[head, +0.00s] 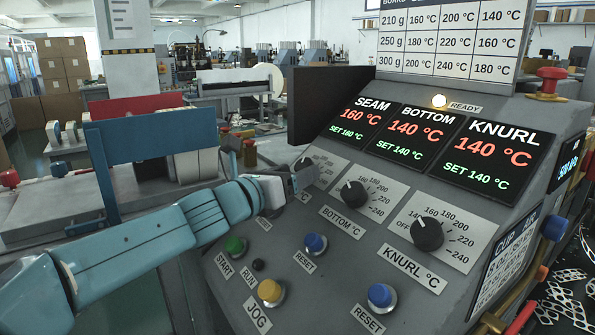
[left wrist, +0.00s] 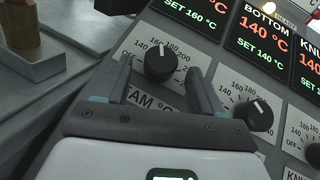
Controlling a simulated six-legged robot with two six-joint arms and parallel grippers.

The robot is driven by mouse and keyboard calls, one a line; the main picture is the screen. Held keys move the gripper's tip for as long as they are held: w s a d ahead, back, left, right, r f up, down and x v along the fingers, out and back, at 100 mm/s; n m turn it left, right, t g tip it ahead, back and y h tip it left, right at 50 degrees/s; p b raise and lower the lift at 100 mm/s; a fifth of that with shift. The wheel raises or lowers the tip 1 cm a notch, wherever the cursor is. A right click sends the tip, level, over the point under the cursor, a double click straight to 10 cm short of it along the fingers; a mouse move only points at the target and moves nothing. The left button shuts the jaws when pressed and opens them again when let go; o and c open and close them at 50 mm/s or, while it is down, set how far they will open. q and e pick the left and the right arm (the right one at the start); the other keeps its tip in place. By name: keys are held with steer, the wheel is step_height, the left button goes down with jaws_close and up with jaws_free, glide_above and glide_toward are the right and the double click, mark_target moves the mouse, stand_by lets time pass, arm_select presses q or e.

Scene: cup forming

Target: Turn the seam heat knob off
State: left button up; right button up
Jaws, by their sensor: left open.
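The seam heat knob (left wrist: 160,63) is a round black dial with a white mark in the left wrist view. Its mark points up, near the 160 label; OFF is printed at the dial's left. My left gripper (left wrist: 157,70) is open, with one finger on each side of the knob and gaps visible between. In the head view my left gripper (head: 302,178) is at the seam dial plate (head: 325,161) and largely hides the knob. The seam display (head: 361,115) reads 160 °C, set 160 °C. My right gripper is not in view.
The bottom knob (head: 354,194) and knurl knob (head: 427,234) sit to the right on the same sloped panel. Below are a green start button (head: 235,245), blue reset buttons (head: 315,242) and a yellow jog button (head: 269,290). A ready lamp (head: 439,101) glows above.

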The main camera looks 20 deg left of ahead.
arm_select(q)
steer(key=shift+w+d, duration=0.25)
steer(key=shift+w, duration=0.4)
steer(key=c, duration=1.1)
